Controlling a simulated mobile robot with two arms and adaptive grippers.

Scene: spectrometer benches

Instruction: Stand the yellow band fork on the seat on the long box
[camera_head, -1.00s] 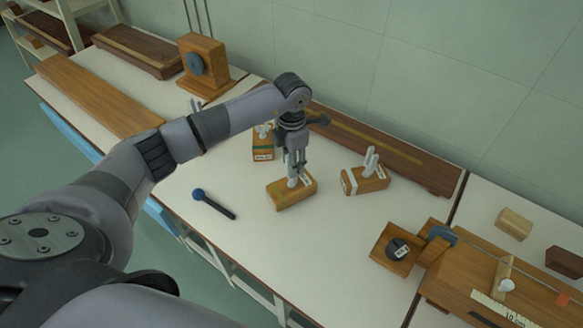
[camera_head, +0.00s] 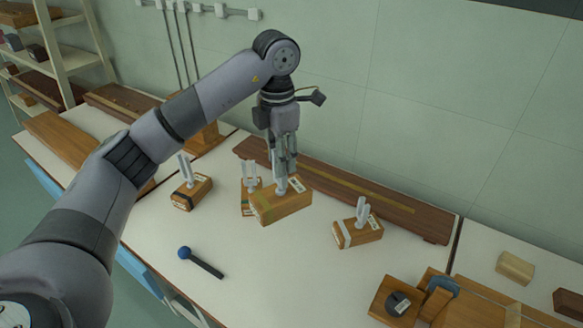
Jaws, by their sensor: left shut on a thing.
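My left gripper (camera_head: 281,180) is shut on the stem of a tuning fork whose wooden block, the yellow band fork (camera_head: 283,205), hangs upright from it. The block is lifted clear of the table, its band faint. It partly hides another fork block (camera_head: 246,208) with a green band behind it. A long dark wooden box (camera_head: 420,221) with a yellowish strip on top lies along the wall, behind and right of the held fork. I cannot make out a seat on it; the gripper hides part of it. My right gripper is not in view.
A fork with a dark band (camera_head: 190,193) stands left, and one with a white band (camera_head: 358,234) stands right. A blue-headed mallet (camera_head: 203,262) lies in front. Wooden apparatus (camera_head: 400,300) stands at front right. The white tabletop (camera_head: 285,270) is clear between them.

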